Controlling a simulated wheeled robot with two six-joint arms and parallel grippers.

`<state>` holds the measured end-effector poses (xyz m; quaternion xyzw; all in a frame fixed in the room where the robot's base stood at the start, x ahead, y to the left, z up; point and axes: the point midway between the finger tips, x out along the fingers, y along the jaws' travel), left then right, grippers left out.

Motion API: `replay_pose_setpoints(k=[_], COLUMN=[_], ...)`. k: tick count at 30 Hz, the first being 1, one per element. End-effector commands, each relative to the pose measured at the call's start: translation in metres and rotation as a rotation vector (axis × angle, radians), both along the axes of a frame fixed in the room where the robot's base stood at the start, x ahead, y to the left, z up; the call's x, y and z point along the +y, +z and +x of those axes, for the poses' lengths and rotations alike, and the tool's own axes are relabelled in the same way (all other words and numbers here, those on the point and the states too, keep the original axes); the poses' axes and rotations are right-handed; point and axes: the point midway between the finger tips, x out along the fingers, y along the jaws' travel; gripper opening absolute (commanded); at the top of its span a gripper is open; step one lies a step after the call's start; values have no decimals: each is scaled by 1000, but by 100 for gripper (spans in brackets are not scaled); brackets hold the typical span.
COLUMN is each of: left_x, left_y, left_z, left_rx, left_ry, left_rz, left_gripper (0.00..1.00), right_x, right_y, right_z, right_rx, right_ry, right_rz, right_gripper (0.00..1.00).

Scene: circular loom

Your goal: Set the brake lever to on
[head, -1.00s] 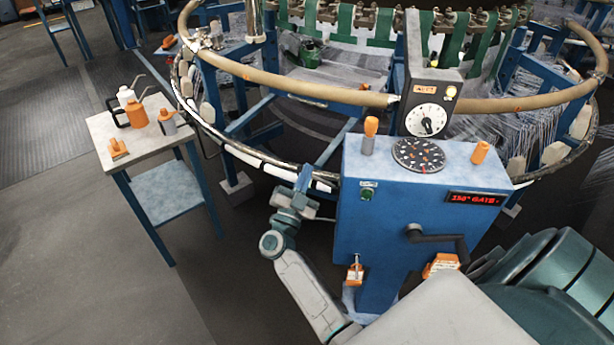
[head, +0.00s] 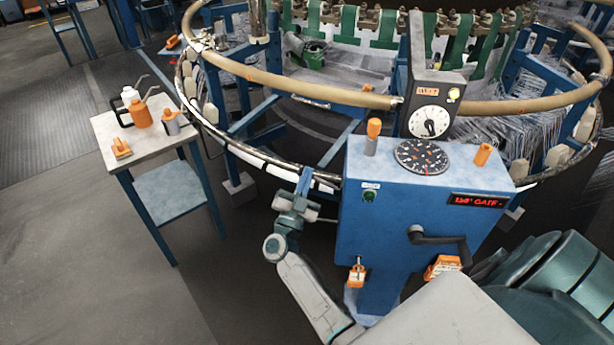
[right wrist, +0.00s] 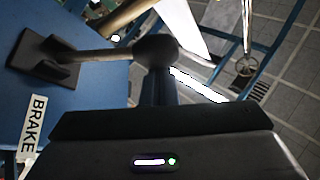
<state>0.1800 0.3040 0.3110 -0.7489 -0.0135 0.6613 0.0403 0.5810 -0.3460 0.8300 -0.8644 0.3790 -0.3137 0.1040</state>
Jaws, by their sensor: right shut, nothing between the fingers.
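The brake lever (right wrist: 108,55) shows in the right wrist view as a dark bar with a round knob (right wrist: 157,49). It runs to the right from a black base plate on the blue cabinet (right wrist: 95,92), above a white label reading BRAKE (right wrist: 32,127). My right gripper (right wrist: 160,88) is shut and empty, with its fingers just below the knob; I cannot tell whether they touch.
A circular loom with a tan ring rail (head: 300,88) stands behind the cabinet. A black crank handle (head: 437,238) juts from the cabinet front. A side table (head: 150,140) with orange and white bottles stands at left.

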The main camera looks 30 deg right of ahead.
Motion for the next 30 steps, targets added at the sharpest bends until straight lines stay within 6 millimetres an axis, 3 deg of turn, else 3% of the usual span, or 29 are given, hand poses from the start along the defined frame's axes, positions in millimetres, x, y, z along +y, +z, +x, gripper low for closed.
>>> replay_pose_setpoints(k=[10,30], left_x=[2,7], left_y=[-6,-32], left_z=[-4,-70], left_rx=[-10,14], left_ry=[1,9], left_rz=[-1,-1], left_gripper=[51,51], right_x=[6,12], right_y=[-16,-77], right_z=[5,11], right_rx=[111,502], right_ry=[0,1], right_rz=[-123,-583], right_gripper=[0,0])
